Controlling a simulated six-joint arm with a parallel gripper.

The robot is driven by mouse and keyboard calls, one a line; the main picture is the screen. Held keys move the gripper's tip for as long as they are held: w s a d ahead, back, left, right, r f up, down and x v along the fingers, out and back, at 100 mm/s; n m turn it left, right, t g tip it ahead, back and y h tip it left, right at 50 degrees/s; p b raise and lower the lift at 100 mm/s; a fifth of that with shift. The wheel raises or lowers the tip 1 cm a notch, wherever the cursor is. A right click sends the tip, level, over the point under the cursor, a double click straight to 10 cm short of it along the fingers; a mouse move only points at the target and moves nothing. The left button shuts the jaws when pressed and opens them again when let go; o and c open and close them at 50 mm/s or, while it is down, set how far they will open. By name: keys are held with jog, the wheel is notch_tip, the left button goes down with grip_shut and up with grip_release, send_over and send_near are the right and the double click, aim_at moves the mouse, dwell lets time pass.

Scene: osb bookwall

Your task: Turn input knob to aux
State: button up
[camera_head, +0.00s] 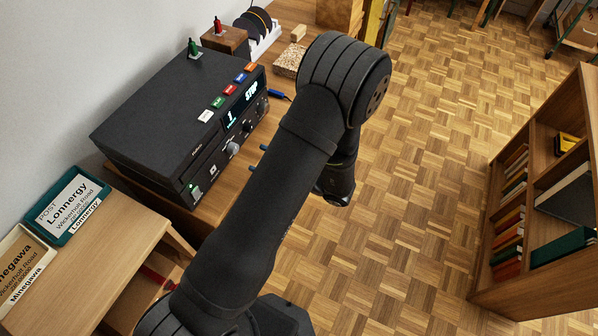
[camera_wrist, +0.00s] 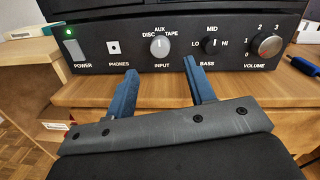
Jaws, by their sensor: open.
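The black amplifier (camera_head: 160,105) stands on a wooden bench against the wall. Its silver input knob (camera_wrist: 160,47) sits at the middle of the front panel in the wrist view, with DISC to its left, AUX above and TAPE to its right. It also shows in the head view (camera_head: 232,148). A line on the knob seems to point roughly up, but is too small to read surely. My gripper (camera_wrist: 158,68) has two blue fingers spread apart, empty, below and in front of the input knob. Its blue fingertips also show in the head view (camera_head: 258,158), apart from the panel.
The bass knob (camera_wrist: 209,46) and volume knob (camera_wrist: 267,46) are to the right; the power button (camera_wrist: 76,48) and phones socket (camera_wrist: 114,47) are to the left. The wooden bench edge (camera_wrist: 240,92) lies under my fingers. Coloured tabs (camera_head: 230,90) line the amplifier's top edge.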

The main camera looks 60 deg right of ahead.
aim_at(236, 150)
jog(key=s, duration=1)
jog(key=shift+s+d+f, duration=0.35)
jog(key=w, duration=1.1)
jog(key=w+a+r, duration=0.1)
jog(key=w, duration=0.5)
jog(key=shift+w+r, duration=0.1)
jog(key=shift+w, duration=0.1)
